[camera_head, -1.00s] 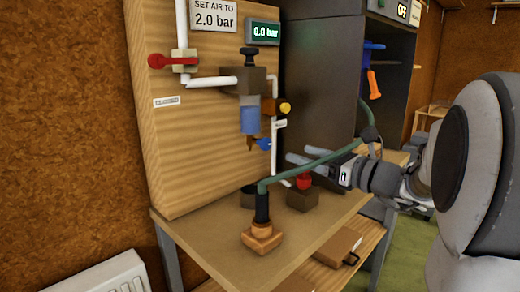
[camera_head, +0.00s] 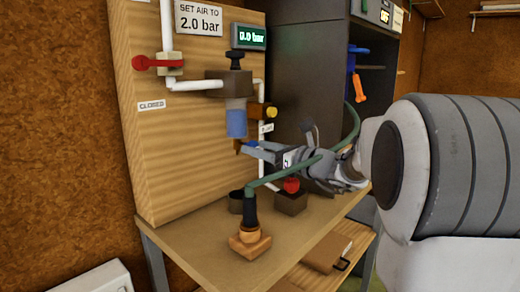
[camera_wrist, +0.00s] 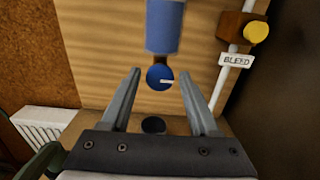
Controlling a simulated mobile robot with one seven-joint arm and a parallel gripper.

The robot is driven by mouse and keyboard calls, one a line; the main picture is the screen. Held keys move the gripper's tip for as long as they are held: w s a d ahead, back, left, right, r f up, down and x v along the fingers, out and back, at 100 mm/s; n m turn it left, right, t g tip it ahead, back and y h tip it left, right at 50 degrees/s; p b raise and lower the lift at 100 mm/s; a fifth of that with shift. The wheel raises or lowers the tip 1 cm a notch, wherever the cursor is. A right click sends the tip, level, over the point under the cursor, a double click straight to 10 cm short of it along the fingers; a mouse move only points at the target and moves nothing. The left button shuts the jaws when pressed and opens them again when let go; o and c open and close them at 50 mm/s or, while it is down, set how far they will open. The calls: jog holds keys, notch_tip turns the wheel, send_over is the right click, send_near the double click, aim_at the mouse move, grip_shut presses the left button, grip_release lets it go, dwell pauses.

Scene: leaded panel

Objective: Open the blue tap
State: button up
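The blue tap (camera_wrist: 159,77) is a round blue knob with a white line, below the blue bowl (camera_wrist: 165,25) in the wrist view. In the head view a little of the blue tap (camera_head: 250,144) shows beside my fingertips, on the wooden panel. My gripper (camera_wrist: 159,73) is open and empty. In the wrist view its two fingers stand left and right of the tap with a gap on each side; I cannot tell how far the tips are from it in depth. My gripper (camera_head: 252,151) reaches in from the right in the head view.
A green hose (camera_head: 300,165) arches in front of my gripper. The red button box (camera_head: 290,203), dark cup (camera_head: 236,201) and orange-based stand (camera_head: 250,242) are on the bench (camera_head: 190,225). A yellow knob (camera_wrist: 256,33) labelled BLEED is right of the tap. The gauge (camera_head: 249,36) reads 0.0 bar.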

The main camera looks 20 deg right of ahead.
grip_shut()
jog(key=shift+f+b, duration=0.1)
jog(key=shift+b, duration=0.2)
jog(key=shift+s+a+f+n+b, duration=0.1)
jog(key=shift+n+b, duration=3.2)
jog(key=shift+n, duration=4.3)
jog(key=shift+o, duration=1.3)
grip_release()
